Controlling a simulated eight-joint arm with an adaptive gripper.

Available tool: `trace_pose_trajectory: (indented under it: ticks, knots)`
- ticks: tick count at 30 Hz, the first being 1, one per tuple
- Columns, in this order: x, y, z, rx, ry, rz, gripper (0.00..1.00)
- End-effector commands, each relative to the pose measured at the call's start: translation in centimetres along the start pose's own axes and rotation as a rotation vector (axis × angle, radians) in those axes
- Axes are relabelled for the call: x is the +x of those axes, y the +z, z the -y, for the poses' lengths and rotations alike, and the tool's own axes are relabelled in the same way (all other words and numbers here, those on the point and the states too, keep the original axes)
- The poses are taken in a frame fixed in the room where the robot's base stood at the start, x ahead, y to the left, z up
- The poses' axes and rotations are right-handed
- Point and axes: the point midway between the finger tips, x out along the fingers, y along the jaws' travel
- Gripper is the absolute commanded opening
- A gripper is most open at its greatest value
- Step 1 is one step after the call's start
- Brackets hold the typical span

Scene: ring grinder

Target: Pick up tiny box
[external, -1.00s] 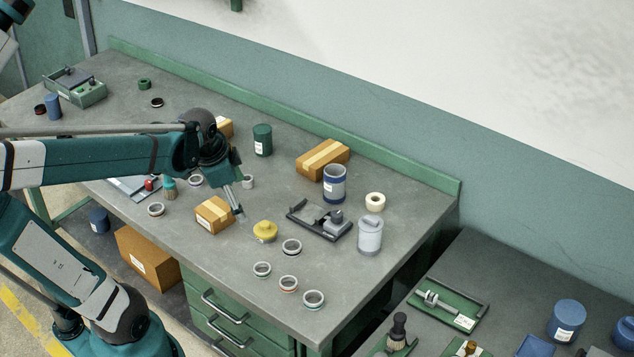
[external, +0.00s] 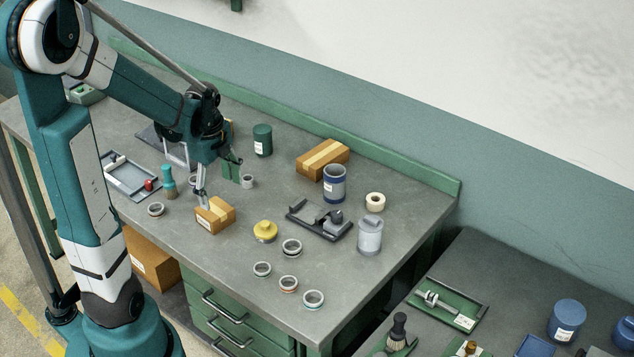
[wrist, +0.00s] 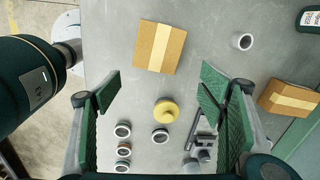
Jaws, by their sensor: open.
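The tiny box (external: 215,216) is a small brown cardboard box with a pale tape strip. It sits on the grey workbench near its front edge, left of a yellow knob-like part (external: 265,231). In the wrist view the box (wrist: 160,47) lies at top centre, beyond the gap between the fingertips. My gripper (external: 217,182) is open and empty, just above and behind the box in the external view. Its green-padded fingers show spread apart in the wrist view (wrist: 160,86). The fingers do not appear to touch the box.
Several rings (external: 288,284) lie right of the box near the front edge. A black fixture (external: 320,220), a grey canister (external: 370,235), a blue-banded can (external: 334,183) and a larger box (external: 323,158) stand farther right and back. A small white cup (external: 248,181) is behind my gripper.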

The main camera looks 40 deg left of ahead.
Motion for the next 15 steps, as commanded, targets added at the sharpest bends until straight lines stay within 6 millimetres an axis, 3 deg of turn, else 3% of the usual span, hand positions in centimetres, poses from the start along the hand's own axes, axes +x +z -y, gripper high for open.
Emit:
trace_pose_trajectory:
  ticks: [6, 15]
  knots:
    - [1.0, 1.9, 0.2, 0.143, 0.052, -0.014, 0.69]
    - [1.8, 2.8, 0.1, 0.225, 0.08, -0.026, 0.69]
